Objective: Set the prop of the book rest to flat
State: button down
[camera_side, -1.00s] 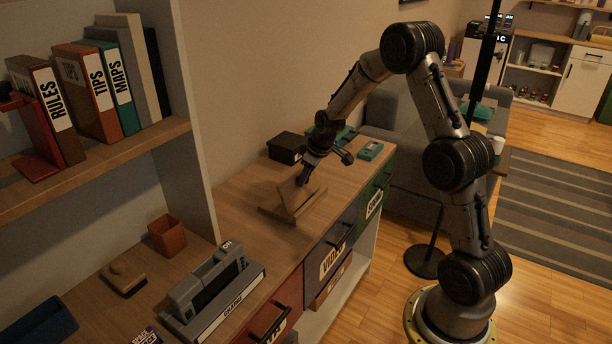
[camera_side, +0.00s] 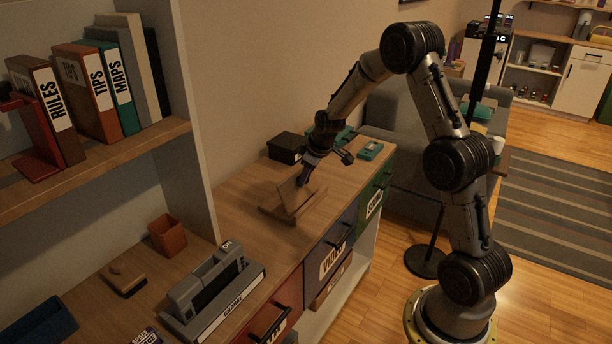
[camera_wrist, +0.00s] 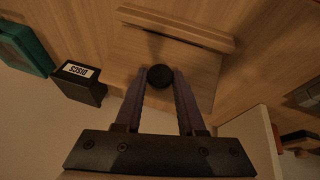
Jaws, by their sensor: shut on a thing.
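The wooden book rest (camera_side: 287,209) stands on the wooden counter top, with its board tilted up and a ledge along its front. In the wrist view its ledge (camera_wrist: 175,27) runs across the top, with the board (camera_wrist: 200,72) below it. A round black knob (camera_wrist: 160,76) shows in front of the board. My gripper (camera_wrist: 160,82) has its two fingers close on either side of this knob and is shut on it. In the side view my gripper (camera_side: 303,180) is at the board's upper part. The prop behind the board is hidden.
A black box labelled DISCS (camera_wrist: 80,82) stands behind the rest, also in the side view (camera_side: 287,147). A teal item (camera_side: 370,150) lies to the right. A grey charger unit (camera_side: 213,290) is at the near end.

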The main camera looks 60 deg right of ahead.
aim_at(297, 176)
jog(key=shift+w, duration=0.15)
dwell(0.3)
jog(key=shift+w+g, duration=1.35)
jog(key=shift+g, duration=0.05)
jog(key=w+g, duration=0.1)
jog(key=w+f+g, duration=0.1)
jog(key=g, duration=0.1)
jog(key=shift+w+n, duration=0.25)
jog(key=shift+n, duration=0.05)
jog(key=shift+w+f, duration=1.25)
jog(key=shift+w, duration=0.15)
jog(key=shift+w+a+f, duration=0.1)
jog(key=shift+w+f, duration=0.2)
jog(key=shift+f, duration=0.25)
jog(key=shift+w+a+f, duration=0.1)
jog(key=shift+w+f, duration=0.2)
jog(key=shift+f, duration=0.4)
jog(key=c, duration=0.6)
grip_release()
jog(key=shift+o, duration=0.5)
jog(key=shift+w+d+r, duration=0.1)
jog(key=shift+r, duration=0.1)
